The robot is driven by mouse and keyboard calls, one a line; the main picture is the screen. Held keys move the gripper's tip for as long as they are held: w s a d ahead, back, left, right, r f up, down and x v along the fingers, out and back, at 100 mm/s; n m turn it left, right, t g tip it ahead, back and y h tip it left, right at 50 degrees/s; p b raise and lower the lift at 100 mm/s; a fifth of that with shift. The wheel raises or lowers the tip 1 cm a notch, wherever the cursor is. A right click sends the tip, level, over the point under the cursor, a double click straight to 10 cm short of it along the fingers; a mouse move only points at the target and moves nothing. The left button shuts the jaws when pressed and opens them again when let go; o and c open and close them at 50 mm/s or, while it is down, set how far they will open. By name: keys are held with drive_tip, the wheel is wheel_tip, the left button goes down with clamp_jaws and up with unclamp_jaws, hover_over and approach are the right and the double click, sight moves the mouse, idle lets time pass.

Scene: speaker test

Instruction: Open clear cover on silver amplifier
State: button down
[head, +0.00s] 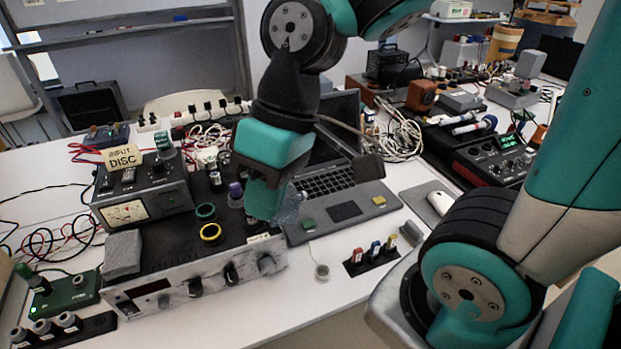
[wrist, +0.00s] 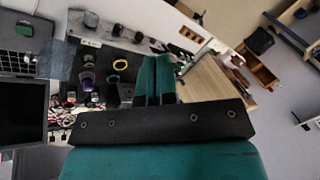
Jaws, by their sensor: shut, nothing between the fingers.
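The silver amplifier (head: 215,282) stands at the front left of the table, with a silver knobbed front and a dark top. Its dark top also shows in the wrist view (wrist: 104,64). A see-through piece that looks like the clear cover (head: 290,207) shows at the amplifier's right rear, just right of my gripper. In the wrist view a translucent sheet (wrist: 64,60) shows left of the amplifier; its exact tilt is hard to tell. My gripper (head: 262,214) is shut and empty above the amplifier's right side. Its teal fingers (wrist: 157,60) are together; contact with the cover cannot be told.
A yellow ring (head: 211,232) and a grey block (head: 122,254) sit on the amplifier. A meter unit (head: 140,205) stands behind it. An open laptop (head: 382,203) is behind and right. Small colored connectors (head: 375,248) stand right. The table front between is mostly clear.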

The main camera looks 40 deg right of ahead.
drive_tip(key=w+d+f+m+y+p, duration=0.1)
drive_tip(key=w+d+f+m+y, duration=0.15)
drive_tip(key=w+d, duration=0.45)
drive_tip(key=w+d+f+m+y+p, duration=0.1)
drive_tip(key=w+d+f+m, duration=0.25)
drive_tip(key=d, duration=0.55)
drive_tip(key=s+d+f+m+t+y, duration=0.1)
drive_tip(key=d+f+m+t, duration=0.1)
drive_tip(key=d+f, duration=0.35)
drive_tip(key=s+d+f+m+t+y, duration=0.1)
drive_tip(key=d+f+m+t, duration=0.1)
drive_tip(key=d, duration=0.7)
drive_tip(key=w+a+f+p, duration=0.3)
drive_tip(key=w+a+f, duration=0.1)
drive_tip(key=a, duration=0.7)
drive_tip(key=shift+f+p, duration=0.3)
drive_tip(key=shift+f, duration=0.25)
drive_tip(key=shift+w+a+r, duration=0.1)
drive_tip(key=shift+a, duration=0.05)
